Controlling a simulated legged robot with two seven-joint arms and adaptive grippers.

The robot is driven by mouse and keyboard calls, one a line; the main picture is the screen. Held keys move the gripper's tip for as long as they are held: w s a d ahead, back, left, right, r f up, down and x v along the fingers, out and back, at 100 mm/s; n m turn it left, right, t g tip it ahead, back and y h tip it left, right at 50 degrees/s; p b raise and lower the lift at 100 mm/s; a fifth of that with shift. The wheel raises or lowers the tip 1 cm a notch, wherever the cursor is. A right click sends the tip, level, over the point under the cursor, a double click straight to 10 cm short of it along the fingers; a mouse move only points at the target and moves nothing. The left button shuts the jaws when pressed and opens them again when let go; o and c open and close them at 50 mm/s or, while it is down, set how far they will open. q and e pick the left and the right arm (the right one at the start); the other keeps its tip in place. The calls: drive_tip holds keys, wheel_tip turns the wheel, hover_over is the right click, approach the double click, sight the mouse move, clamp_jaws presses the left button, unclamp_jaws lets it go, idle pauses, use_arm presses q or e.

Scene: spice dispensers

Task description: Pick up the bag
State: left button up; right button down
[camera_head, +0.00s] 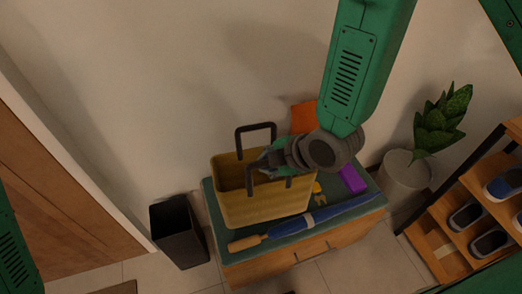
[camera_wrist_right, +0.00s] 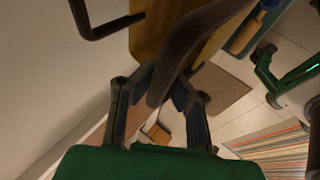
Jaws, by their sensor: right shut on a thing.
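The bag (camera_head: 264,203) is yellow and woven, with two dark handles, and stands upright on the green top of a low wooden cabinet. My right gripper (camera_head: 262,165) reaches in from the right above the bag's opening and is shut on the near handle (camera_head: 249,181). The far handle (camera_head: 256,130) stands up free behind it. In the right wrist view the dark handle (camera_wrist_right: 185,50) passes between the fingers, with the yellow bag (camera_wrist_right: 149,40) beyond. The fingertips are partly hidden by the handle.
A blue umbrella (camera_head: 335,213) lies along the front of the cabinet top (camera_head: 292,225). A purple box (camera_head: 352,179) and an orange item (camera_head: 304,116) are near the bag. A black bin (camera_head: 179,233) stands left; a potted plant (camera_head: 405,168) and shoe rack (camera_head: 448,232) stand right.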

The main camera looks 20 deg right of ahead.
drive_tip(key=s+p, duration=0.7)
drive_tip(key=s, duration=0.7)
drive_tip(key=shift+s+d, duration=0.15)
drive_tip(key=shift+d, duration=0.1)
idle(0.8)
